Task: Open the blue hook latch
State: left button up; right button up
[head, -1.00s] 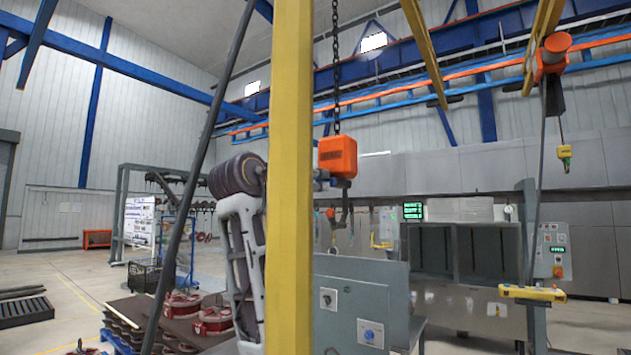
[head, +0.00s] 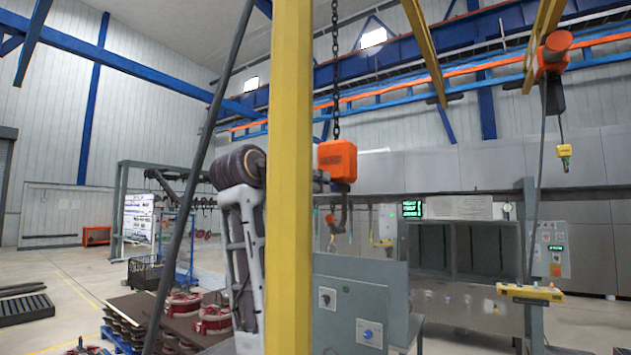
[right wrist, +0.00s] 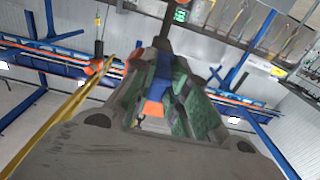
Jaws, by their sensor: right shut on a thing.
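An orange hook block (head: 337,160) hangs on a dark chain just right of the yellow post in the head view. A dark hook (head: 344,204) hangs under it. My right gripper (head: 321,181) reaches out from behind the yellow post, at the block's lower left side; the post hides much of it. In the right wrist view, the right gripper (right wrist: 167,70) has its green-padded fingers closed around a blue piece, which looks like the blue latch (right wrist: 162,72). An orange part (right wrist: 152,107) shows just below it. The latch cannot be made out in the head view. My left gripper is not in view.
The yellow post (head: 289,200) stands close in front and blocks part of the view. A grey panel cabinet (head: 358,300) stands below the hook. Red parts (head: 212,318) lie on a table at the lower left. A second orange hoist (head: 553,57) hangs at the right.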

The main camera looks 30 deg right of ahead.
jog(key=shift+d+r+p, duration=0.2)
jog(key=shift+r+p, duration=0.05)
jog(key=shift+p, duration=0.15)
jog(key=o, duration=0.9)
jog(key=shift+w+d+f, duration=0.15)
jog(key=shift+d, duration=0.1)
jog(key=shift+c, duration=0.2)
jog(key=shift+a, duration=0.25)
jog(key=v, duration=0.9)
jog(key=shift+d, duration=0.1)
